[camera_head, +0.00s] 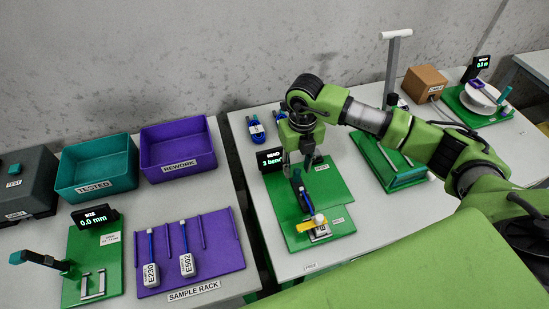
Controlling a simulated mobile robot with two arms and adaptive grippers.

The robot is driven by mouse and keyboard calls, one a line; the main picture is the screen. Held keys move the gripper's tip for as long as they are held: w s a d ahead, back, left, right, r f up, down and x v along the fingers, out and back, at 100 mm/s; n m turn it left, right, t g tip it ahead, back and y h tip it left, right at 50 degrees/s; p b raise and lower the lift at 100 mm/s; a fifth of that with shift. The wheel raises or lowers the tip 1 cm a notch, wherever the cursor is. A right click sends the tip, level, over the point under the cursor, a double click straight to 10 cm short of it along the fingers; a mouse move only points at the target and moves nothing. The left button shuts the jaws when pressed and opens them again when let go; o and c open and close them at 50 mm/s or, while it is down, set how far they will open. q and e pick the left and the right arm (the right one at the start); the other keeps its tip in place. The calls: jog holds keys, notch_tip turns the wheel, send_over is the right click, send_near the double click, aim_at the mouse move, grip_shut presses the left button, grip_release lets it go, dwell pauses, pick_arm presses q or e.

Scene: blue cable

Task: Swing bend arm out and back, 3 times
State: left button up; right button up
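The bend tester has a green base (335,182) with a BEND display (271,159) at its back left, showing a bend count whose digit is hard to read. Its dark bend arm (299,189) stands above the base, tilted, with its upper end just below my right gripper. My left gripper is not in view.
Blue cable coils (256,130) lie behind the tester. At left are a teal TESTED bin (98,190), a purple REWORK bin (178,172), a sample rack (215,230) with two labelled cables and a SIZE gauge (95,217). Another green fixture (377,160) stands under my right arm.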

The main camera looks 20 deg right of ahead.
jog(key=shift+r+p, duration=1.7)
jog(key=shift+r, duration=1.25)
jog(key=shift+f, duration=0.1)
